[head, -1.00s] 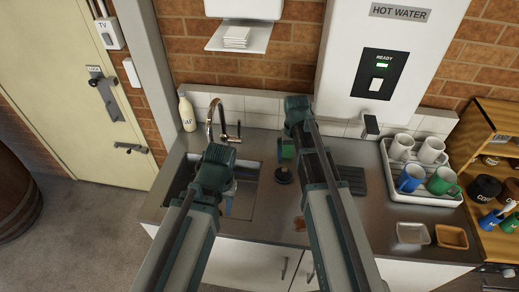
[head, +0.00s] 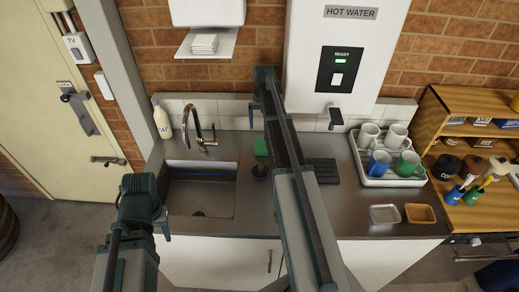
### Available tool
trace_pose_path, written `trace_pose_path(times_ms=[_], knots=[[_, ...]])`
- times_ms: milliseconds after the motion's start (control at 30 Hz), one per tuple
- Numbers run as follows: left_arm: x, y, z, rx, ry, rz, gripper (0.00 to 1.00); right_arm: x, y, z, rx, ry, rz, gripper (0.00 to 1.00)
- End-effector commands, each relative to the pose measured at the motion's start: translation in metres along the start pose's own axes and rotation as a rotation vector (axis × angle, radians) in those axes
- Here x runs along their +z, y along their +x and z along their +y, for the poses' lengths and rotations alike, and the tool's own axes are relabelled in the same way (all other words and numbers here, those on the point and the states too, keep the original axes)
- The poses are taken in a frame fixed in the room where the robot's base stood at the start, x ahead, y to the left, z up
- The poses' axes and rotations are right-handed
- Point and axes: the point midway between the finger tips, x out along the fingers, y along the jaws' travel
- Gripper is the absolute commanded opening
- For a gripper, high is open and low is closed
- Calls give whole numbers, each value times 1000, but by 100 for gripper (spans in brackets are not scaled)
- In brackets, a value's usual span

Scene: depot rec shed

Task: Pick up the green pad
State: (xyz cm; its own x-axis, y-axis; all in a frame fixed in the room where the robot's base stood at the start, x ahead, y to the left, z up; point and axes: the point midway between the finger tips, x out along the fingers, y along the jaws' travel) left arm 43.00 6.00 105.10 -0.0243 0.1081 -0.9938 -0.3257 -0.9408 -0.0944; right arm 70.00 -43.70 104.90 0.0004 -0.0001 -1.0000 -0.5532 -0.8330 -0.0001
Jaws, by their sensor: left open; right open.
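The green pad (head: 260,147) is small and sits on the steel counter just right of the sink, towards the back. My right arm partly covers that area. My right gripper (head: 262,112) is open, above and behind the pad near the wall tiles; its fingertips are small and partly hidden by my own arm. I see no contact with the pad. My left gripper (head: 158,224) is open and empty at the front left of the sink, well away from the pad.
The sink (head: 200,190) with its tap (head: 200,135) lies left of the pad. A dark round object (head: 260,170) stands just in front of the pad. A black ribbed mat (head: 322,171) and a mug tray (head: 386,181) are to the right. A soap bottle (head: 161,120) stands back left.

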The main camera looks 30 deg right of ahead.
Motion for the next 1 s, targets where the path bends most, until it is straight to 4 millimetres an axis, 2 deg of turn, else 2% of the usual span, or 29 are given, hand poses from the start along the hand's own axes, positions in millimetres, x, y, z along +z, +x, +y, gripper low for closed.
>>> trace_pose_path(times_ms=[33, 433, 533, 767, 1000], knots=[[-1, 12, 1, 0, 1, 0, 43, 0, 12, 0, 0, 0, 0, 100], [-4, 68, 6, -1, 1, 0, 43, 0, 69, -1, 0, -1, 0, 100], [-4, 75, 7, -1, 1, 0, 43, 0, 75, -1, 0, -1, 0, 100], [-4, 75, 7, -1, 0, 0, 43, 0, 75, -1, 0, -1, 0, 100], [-6, 95, 9, -1, 0, 0, 43, -3, 95, -4, 0, -2, 0, 100]])
